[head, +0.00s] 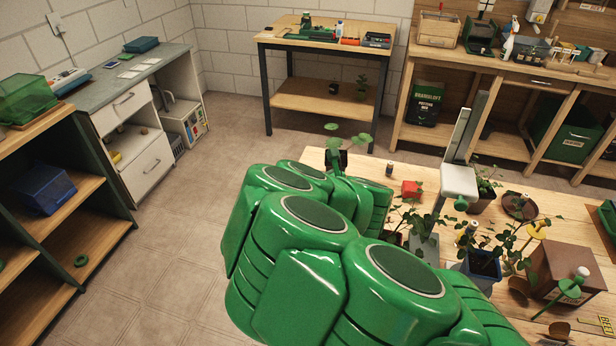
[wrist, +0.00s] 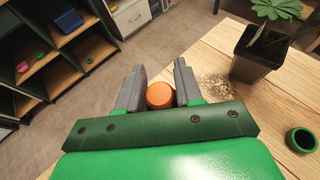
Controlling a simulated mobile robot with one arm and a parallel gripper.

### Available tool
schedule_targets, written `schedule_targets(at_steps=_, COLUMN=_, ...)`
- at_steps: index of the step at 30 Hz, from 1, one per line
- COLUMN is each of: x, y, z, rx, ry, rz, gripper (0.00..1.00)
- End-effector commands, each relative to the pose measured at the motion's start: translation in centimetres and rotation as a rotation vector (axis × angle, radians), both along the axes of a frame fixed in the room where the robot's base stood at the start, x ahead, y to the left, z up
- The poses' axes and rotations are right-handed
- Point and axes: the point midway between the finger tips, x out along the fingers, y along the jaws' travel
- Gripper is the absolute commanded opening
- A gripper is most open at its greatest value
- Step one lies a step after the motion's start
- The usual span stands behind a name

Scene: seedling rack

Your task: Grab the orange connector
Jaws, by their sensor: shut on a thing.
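The orange connector (wrist: 160,95) shows in the wrist view as a short orange cylinder with a round end facing the camera. It sits between the two grey fingers of my gripper (wrist: 159,88), which is shut on it. The wooden table top lies below and to the right of it in that view. I cannot tell whether the connector touches the table. In the head view my green arm covers the gripper and the connector.
In the wrist view a black pot with a leafy seedling (wrist: 252,55) stands right of the gripper, with spilled soil beside it. A green ring (wrist: 301,140) lies at lower right. In the head view several potted plants crowd the table right of my arm, near a red block (head: 411,188).

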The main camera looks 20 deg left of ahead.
Motion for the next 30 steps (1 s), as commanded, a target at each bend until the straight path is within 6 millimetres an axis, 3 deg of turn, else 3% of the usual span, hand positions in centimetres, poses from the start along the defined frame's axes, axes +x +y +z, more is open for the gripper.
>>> schedule_targets(at_steps=30, x=-1.8, y=-1.1, z=1.0, rx=0.001, ry=0.000, rz=-0.001, gripper=0.07)
